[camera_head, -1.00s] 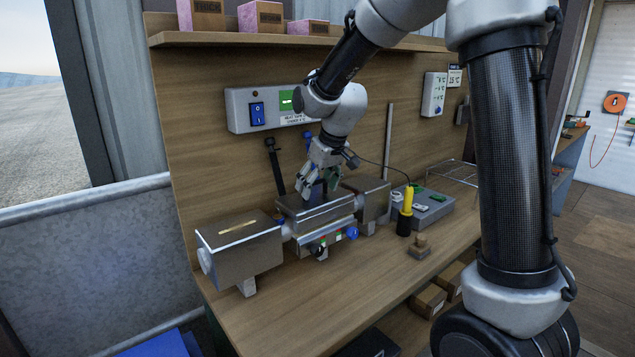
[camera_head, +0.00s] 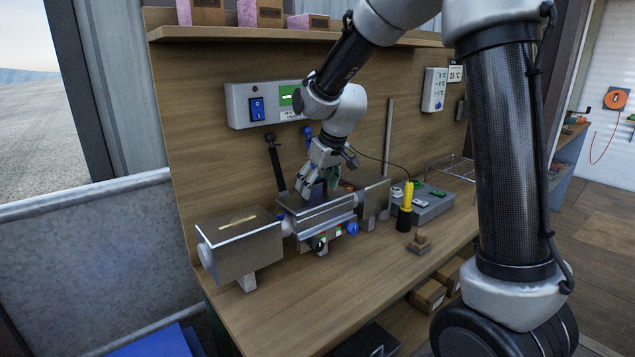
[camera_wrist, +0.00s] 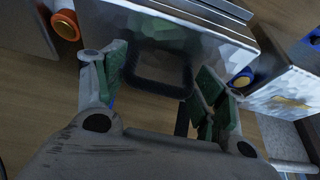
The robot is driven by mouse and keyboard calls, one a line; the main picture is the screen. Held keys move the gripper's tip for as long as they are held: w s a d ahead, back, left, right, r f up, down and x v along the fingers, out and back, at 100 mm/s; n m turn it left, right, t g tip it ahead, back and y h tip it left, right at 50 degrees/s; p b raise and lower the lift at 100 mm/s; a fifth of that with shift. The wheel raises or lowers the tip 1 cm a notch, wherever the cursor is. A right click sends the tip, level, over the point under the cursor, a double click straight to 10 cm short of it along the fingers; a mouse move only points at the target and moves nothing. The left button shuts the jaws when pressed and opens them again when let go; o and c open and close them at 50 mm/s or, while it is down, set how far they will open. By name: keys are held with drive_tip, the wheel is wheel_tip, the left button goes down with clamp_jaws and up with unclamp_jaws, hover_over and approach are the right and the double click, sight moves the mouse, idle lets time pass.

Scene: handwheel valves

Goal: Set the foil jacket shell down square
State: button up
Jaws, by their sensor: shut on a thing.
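The foil jacket shell (camera_head: 325,214) is a silvery box-like cover in the middle of the pipe run on the bench. My gripper (camera_head: 319,183) is above it, shut on its dark handle. In the wrist view the dark handle loop (camera_wrist: 158,82) is between the green-padded fingers of my gripper (camera_wrist: 165,88), and the shiny shell (camera_wrist: 185,45) lies beyond it. The shell looks roughly in line with its neighbours. I cannot tell whether its underside is fully seated. Coloured valve knobs, one blue (camera_head: 352,229), show at its front.
A larger metal jacket box (camera_head: 240,249) stands left of the shell, and a smaller one (camera_head: 374,199) stands close on its right. The front of the bench (camera_head: 310,295) is clear.

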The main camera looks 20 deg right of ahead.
drive_tip(key=o, duration=1.6)
